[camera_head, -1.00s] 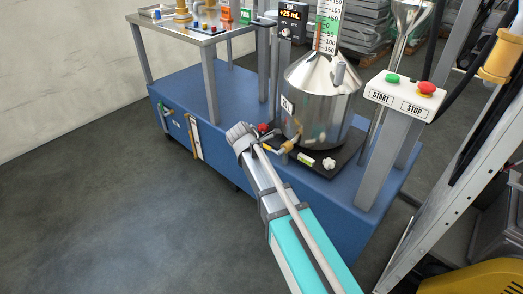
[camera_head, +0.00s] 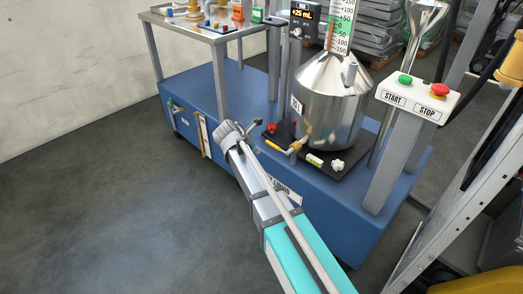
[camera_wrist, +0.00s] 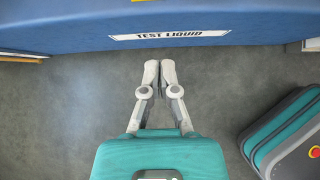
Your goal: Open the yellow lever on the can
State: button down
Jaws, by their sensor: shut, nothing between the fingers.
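The can (camera_head: 335,95) is a shiny metal vessel with a cone top, standing on a black plate on the blue base. Its yellow lever (camera_head: 295,147) is low on the can's front left, beside a brass-coloured outlet. My arm's wrist end shows left of the lever, apart from it; the fingers cannot be made out there. In the wrist view my gripper (camera_wrist: 160,70) is shut and empty, with its tips over grey floor just short of the blue base. Neither can nor lever shows in the wrist view.
The blue base (camera_head: 195,90) carries a TEST LIQUID label (camera_wrist: 170,35) on its front. A START/STOP box (camera_head: 416,97) stands right of the can. A red knob (camera_head: 271,127) is near the lever. A ladder-like frame (camera_head: 465,190) rises at right. The left floor is clear.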

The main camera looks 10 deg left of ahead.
aim_at(275, 147)
jog(key=shift+b+x, duration=3.65)
jog(key=shift+x, duration=1.25)
jog(key=shift+w+d+r+p, duration=0.1)
jog(key=shift+r+p, duration=0.9)
jog(key=shift+p, duration=0.05)
jog(key=shift+w+d+r+p, duration=0.15)
jog(key=shift+r+p, duration=0.8)
jog(key=shift+p, duration=0.05)
